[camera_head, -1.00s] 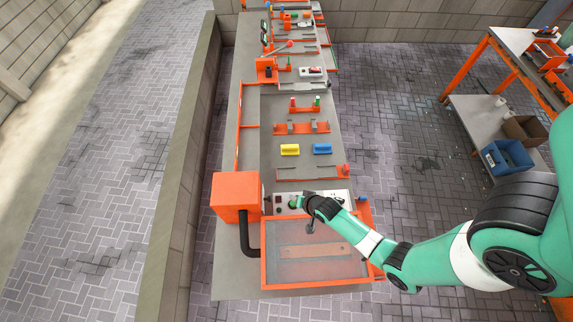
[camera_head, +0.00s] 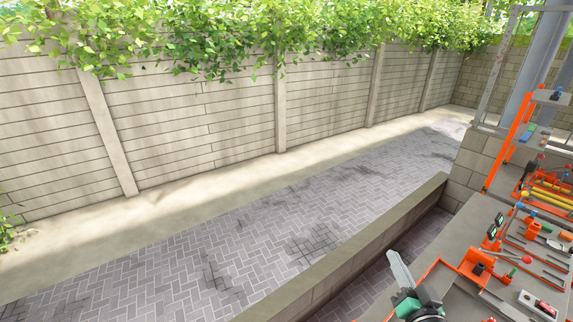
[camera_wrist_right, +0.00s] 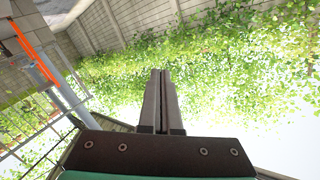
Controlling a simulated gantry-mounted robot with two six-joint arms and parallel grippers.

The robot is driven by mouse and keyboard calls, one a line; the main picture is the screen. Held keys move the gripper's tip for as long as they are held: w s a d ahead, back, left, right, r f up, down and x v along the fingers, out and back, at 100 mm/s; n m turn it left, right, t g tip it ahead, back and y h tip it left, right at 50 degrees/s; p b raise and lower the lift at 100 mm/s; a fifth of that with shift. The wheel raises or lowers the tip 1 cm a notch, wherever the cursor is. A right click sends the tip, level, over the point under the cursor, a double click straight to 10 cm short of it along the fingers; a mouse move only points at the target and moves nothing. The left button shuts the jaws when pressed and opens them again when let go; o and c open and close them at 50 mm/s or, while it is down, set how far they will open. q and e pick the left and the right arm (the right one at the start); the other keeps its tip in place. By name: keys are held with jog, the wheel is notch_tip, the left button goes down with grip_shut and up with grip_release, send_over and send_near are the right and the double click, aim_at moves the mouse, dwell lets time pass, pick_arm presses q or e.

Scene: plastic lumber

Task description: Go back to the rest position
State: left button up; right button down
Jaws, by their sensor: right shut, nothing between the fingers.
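My right gripper (camera_head: 393,256) shows at the lower right of the head view, pointing up in the picture, with a green and black wrist below it. In the right wrist view, its two grey fingers (camera_wrist_right: 163,76) lie side by side, shut, with nothing between them. My left gripper is in neither view.
The workbench (camera_head: 458,300) with orange fixtures (camera_head: 482,264) fills the lower right, close to the right gripper. A low wall (camera_head: 345,262) runs beside it. Paved ground (camera_head: 240,250) lies open to the left, before a tall block wall (camera_head: 190,125) with overhanging leaves (camera_head: 210,45).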

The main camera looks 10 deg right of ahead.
jog(key=a+r+n+t+y, duration=0.1)
jog(key=a+r+t, duration=0.1)
jog(key=r, duration=0.6)
jog(key=a+r+n+t, duration=0.1)
jog(key=a+r+t, duration=0.15)
jog(key=r, duration=0.55)
jog(key=s+a+r+n+t+y, duration=0.1)
jog(key=s+a+r+n+t, duration=0.1)
jog(key=s+r, duration=0.3)
jog(key=s+a+r+n+t+y+p, duration=0.1)
jog(key=s+a+r, duration=0.3)
jog(key=r, duration=0.7)
jog(key=s+a+r+n+t+y, duration=0.2)
jog(key=s+a+r+n+t, duration=0.1)
jog(key=s+r, duration=0.3)
notch_tip(320, 180, up, 2)
jog(key=shift+y, duration=0.3)
jog(key=shift+w, duration=0.1)
